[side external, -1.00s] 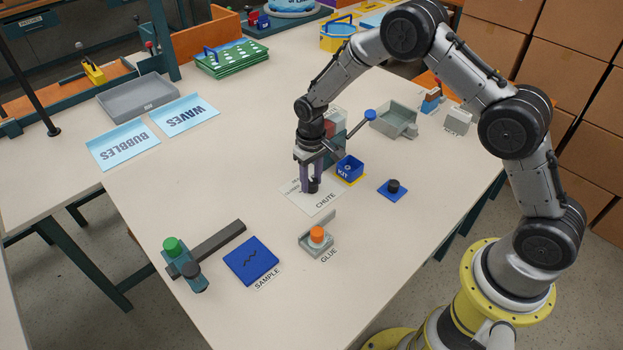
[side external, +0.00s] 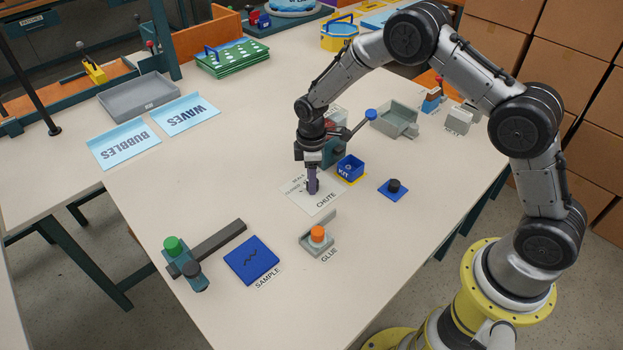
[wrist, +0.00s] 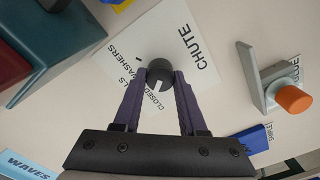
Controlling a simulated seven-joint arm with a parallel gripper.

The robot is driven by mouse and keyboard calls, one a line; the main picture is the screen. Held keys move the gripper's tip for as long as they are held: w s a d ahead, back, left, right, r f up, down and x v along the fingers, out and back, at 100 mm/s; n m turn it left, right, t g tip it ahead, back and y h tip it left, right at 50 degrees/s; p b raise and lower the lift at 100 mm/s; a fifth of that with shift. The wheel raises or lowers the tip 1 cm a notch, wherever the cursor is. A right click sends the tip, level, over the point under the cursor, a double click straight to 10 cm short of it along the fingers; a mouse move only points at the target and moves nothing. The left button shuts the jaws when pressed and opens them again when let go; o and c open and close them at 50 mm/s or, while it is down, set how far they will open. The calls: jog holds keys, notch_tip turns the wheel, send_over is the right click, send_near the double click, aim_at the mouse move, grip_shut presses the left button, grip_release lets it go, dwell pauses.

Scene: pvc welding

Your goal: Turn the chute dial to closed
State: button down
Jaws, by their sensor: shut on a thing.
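The chute dial (wrist: 159,72) is a small dark round knob with a white pointer mark, on a white card (side external: 318,206) printed CHUTE. In the wrist view the card's words include CLOSED and others partly covered, and the white mark points down toward CLOSED. My gripper (wrist: 160,80) reaches down over the card with its purple fingers shut on the dial, one on each side. In the side view my gripper (side external: 312,190) hides most of the dial.
A blue KIT box (side external: 349,167) and a teal machine (side external: 334,152) stand close behind my gripper. A grey glue holder with an orange knob (side external: 318,233) is in front. A blue pad with a black knob (side external: 393,187) is to the right.

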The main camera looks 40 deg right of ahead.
jog(key=shift+a+r+n, duration=0.1)
jog(key=shift+n, duration=2.1)
jog(key=shift+c, duration=2.3)
grip_release()
notch_tip(320, 180, up, 14)
